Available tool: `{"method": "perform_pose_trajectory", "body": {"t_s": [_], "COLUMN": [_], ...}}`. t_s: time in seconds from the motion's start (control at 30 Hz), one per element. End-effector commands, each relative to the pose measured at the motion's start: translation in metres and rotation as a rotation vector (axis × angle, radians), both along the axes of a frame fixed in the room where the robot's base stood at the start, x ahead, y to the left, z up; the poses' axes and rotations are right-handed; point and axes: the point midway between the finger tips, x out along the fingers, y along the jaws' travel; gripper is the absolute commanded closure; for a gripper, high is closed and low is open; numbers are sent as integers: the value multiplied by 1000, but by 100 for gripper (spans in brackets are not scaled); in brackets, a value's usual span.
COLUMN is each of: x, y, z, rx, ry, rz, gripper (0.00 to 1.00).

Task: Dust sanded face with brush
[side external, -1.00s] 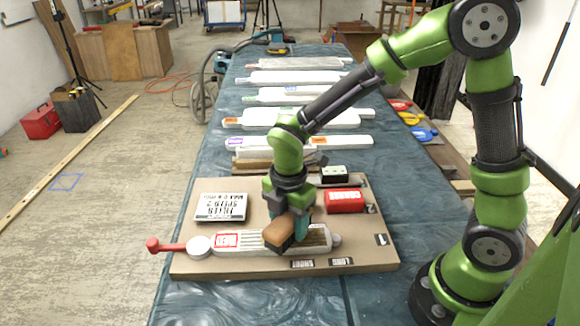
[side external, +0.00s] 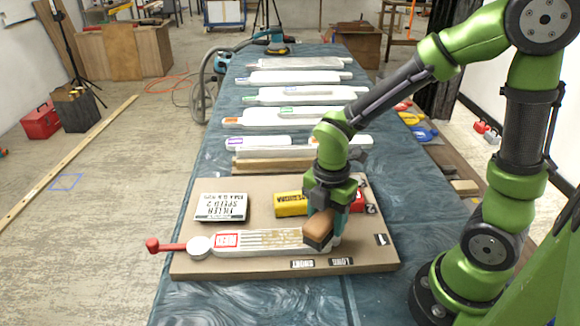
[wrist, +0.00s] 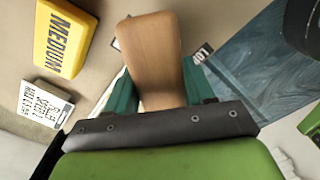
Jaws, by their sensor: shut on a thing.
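My gripper (side external: 322,212) is shut on a brush with a wooden handle (side external: 318,230) and dark bristles, at the right end of a white relief piece (side external: 262,241). In the wrist view, the brush's wooden handle (wrist: 153,58) sits between my teal fingers. The relief's long face has grooves and tan, dusty-looking marks on its middle and right part, with a red-framed label near its left end. The brush's underside seems to rest on or just above the face; I cannot tell if it touches. The brush and gripper hide the face's right end.
A red handle (side external: 170,246) sticks out left. More white pieces (side external: 293,118) lie behind on the blue-covered table.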

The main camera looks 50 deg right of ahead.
Motion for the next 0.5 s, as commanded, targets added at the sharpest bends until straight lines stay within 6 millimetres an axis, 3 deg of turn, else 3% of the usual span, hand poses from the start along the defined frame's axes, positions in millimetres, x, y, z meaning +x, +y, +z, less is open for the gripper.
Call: {"method": "perform_pose_trajectory", "body": {"t_s": [0.5], "x": [2], "y": [0], "z": [49], "rx": [0], "ry": [-9], "rz": [1], "gripper": [71]}}
